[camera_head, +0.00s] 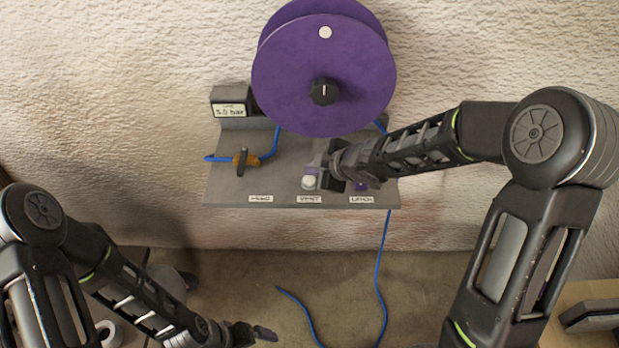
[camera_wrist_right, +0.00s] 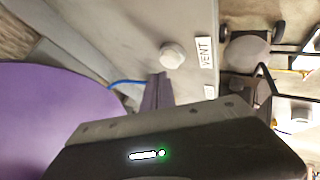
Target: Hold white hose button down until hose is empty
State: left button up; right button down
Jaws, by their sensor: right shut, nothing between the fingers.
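The white button (camera_head: 309,183) stands on the grey panel (camera_head: 225,188), just above a label reading VENT (camera_head: 310,199). In the right wrist view the white button (camera_wrist_right: 172,55) shows whole beside its VENT label (camera_wrist_right: 204,52). My right gripper (camera_head: 313,170) is shut and empty, its tips right behind the button in the head view. In the wrist view the fingertips (camera_wrist_right: 158,82) show beside the button, with no clear contact. The blue hose (camera_head: 382,270) hangs from the panel to the floor. My left gripper (camera_head: 262,333) is low, far from the panel; its jaw opening is unclear.
A purple reel (camera_head: 290,85) with a black knob (camera_head: 324,91) rises behind the panel. A small display (camera_head: 230,110), seeming to read 5.0 bar, stands at left. A purple part (camera_head: 361,184) is right of the button.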

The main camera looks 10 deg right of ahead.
aim_at(312, 181)
dwell(0.5)
jog(key=shift+f+b, duration=0.4)
jog(key=shift+f, duration=0.05)
jog(key=shift+f+b, duration=0.5)
jog(key=shift+f, duration=0.05)
dwell(0.6)
jog(key=shift+r, duration=0.1)
dwell(2.7)
jog(key=shift+r+p, duration=0.9)
jog(key=shift+p, duration=0.15)
notch_tip(312, 181, up, 5)
jog(key=p, duration=0.5)
